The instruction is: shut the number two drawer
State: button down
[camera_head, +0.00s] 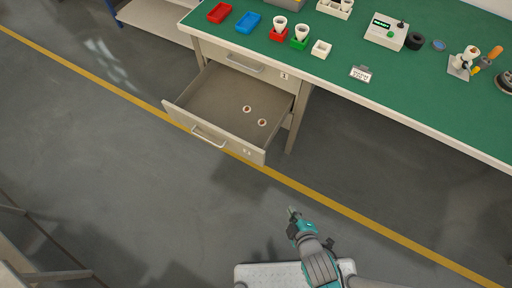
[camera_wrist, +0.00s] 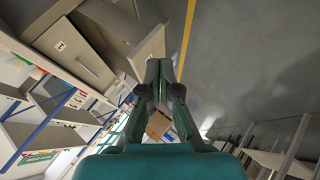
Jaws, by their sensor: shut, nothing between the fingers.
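The number two drawer (camera_head: 208,137) is pulled well out below the workbench in the head view. Its front has a bar handle (camera_head: 209,136) and a small label at the right end. Two small round pieces (camera_head: 255,115) lie inside it. The closed drawer above (camera_head: 241,62) carries a label that reads 1. My gripper (camera_head: 292,211) is in front of the open drawer, apart from it, over the floor. In the wrist view its fingers (camera_wrist: 160,65) are together and empty. A beige drawer box (camera_wrist: 150,50) shows just beyond them, partly hidden by the fingers.
The green workbench top (camera_head: 340,95) holds red and blue trays (camera_head: 248,22), bulb cups, a control box (camera_head: 386,31) and other items. A yellow line (camera_head: 330,203) crosses the floor. The floor between my gripper and the drawer is clear.

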jog(key=w+a+f+n+g+h, duration=0.1)
jog(key=w+a+f+n+g, duration=0.25)
jog(key=w+a+n, duration=0.7)
jog(key=w+a+r+n+g+h, duration=0.25)
jog(key=w+a+r+n, duration=0.35)
jog(key=w+a, duration=0.4)
send_over(244, 151)
jog(key=s+a, duration=0.1)
jog(key=s, duration=0.1)
jog(key=shift+h, duration=0.25)
jog(key=shift+w+a+f, duration=0.1)
jog(key=shift+f, duration=2.15)
jog(key=shift+a+f, duration=0.1)
jog(key=shift+f, duration=2.15)
